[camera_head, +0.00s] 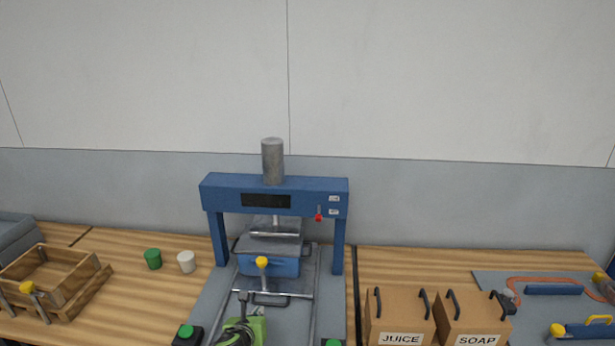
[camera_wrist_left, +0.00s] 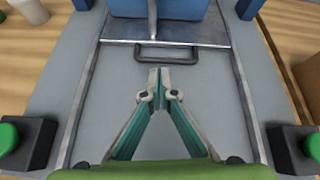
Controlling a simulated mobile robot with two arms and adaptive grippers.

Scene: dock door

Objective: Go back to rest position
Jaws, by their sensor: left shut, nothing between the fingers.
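My left gripper (camera_wrist_left: 159,78) is shut and empty in the left wrist view, over the grey base plate in front of the blue press (camera_head: 275,198). Its fingertips are close to a dark handle (camera_wrist_left: 166,52) on the sliding plate; I cannot tell whether they touch. In the head view, the green wrist of the left arm (camera_head: 243,328) shows at the bottom edge, below the press. A blue block with a yellow knob (camera_head: 268,264) sits inside the press frame. My right gripper is not in view.
Two black boxes with green buttons flank the plate (camera_wrist_left: 22,147) (camera_wrist_left: 298,150). A wooden crate (camera_head: 65,295), a green cup (camera_head: 152,259) and a white cup (camera_head: 186,262) stand to the left. JUICE (camera_head: 400,318) and SOAP (camera_head: 474,318) boxes stand to the right.

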